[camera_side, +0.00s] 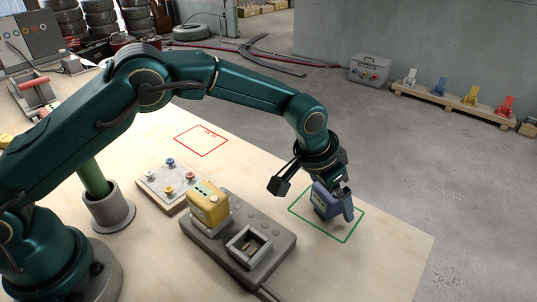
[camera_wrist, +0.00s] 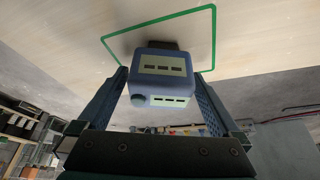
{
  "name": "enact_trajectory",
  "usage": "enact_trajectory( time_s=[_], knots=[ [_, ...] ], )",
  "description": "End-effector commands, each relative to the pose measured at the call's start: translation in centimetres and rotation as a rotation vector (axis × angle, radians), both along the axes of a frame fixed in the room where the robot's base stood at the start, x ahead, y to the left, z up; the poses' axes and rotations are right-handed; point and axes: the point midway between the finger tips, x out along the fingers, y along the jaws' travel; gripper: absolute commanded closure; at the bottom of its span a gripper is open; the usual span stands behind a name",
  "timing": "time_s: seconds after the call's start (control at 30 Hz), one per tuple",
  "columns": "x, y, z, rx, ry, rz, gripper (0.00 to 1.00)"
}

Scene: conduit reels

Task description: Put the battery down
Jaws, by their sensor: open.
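A blue battery (camera_side: 325,201) stands on the table inside the green outlined rectangle (camera_side: 297,211). It also shows in the wrist view (camera_wrist: 162,72), with pale slotted panels on its faces. My gripper (camera_side: 317,198) is open around the battery, one finger on each side. The green outline (camera_wrist: 213,45) runs around the battery's base there.
A grey charger (camera_side: 215,242) holds a yellow battery (camera_side: 208,205) in one bay; its other bay (camera_side: 248,246) is empty. A panel with coloured knobs (camera_side: 160,187) lies behind it. A red outlined rectangle (camera_side: 201,140) is empty. The table's right corner is clear.

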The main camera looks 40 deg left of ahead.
Motion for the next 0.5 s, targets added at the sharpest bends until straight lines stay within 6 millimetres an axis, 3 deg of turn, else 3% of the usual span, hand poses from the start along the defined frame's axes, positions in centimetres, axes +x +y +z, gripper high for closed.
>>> enact_trajectory(
  time_s=[0.5],
  knots=[
    [-3.2,1.3,8.5,-0.002,-0.003,-0.001,0.00]
  ],
)
